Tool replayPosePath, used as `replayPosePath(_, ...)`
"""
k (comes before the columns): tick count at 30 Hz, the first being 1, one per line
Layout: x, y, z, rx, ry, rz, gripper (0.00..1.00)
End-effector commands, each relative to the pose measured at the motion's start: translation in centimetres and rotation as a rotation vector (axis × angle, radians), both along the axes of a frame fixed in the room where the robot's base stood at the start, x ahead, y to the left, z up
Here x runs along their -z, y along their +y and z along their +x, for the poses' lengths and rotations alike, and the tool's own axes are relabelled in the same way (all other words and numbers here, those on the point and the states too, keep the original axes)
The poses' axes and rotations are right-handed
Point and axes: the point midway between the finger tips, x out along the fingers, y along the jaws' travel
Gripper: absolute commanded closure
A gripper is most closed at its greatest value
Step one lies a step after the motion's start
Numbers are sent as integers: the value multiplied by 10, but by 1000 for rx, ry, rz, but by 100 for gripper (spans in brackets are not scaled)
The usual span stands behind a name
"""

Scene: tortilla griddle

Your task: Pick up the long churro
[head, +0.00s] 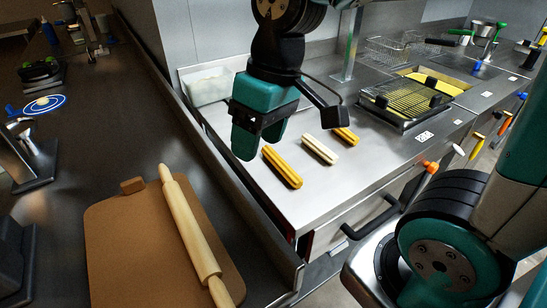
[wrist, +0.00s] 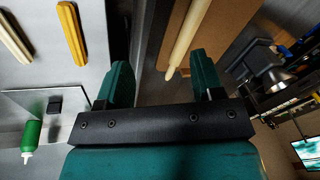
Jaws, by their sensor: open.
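Three ridged churros lie apart on the steel counter in the head view. The golden one (head: 282,167) is nearest and looks longest, a pale one (head: 320,149) lies in the middle, and a shorter orange one (head: 345,135) lies behind. My gripper (head: 258,143) is open and empty, above the counter's left part, left of the golden churro. In the wrist view my gripper (wrist: 163,80) has its fingers spread with nothing between them. The golden churro (wrist: 72,34) and the pale churro (wrist: 15,38) lie left of the fingers there.
A wooden rolling pin (head: 190,225) lies on a brown board (head: 120,245) on the left counter. A raised metal edge (head: 225,165) divides the counters. A fryer with a wire rack (head: 412,98) stands right of the churros. A clear bin (head: 208,88) stands behind.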

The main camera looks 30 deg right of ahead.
Motion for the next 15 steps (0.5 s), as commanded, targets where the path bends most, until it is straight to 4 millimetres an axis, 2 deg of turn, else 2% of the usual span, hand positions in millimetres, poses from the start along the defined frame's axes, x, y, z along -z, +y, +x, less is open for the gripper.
replayPosePath(1, 6, -20, 30, 81, 18, -42, 39)
replayPosePath(3, 13, -49, 65, 187, 38, -99, 39)
replayPosePath(6, 23, -89, 101, 314, 66, -166, 39)
replayPosePath(10, 33, -121, 124, 411, 92, -215, 39)
replayPosePath(15, 59, -131, 128, 438, 102, -229, 39)
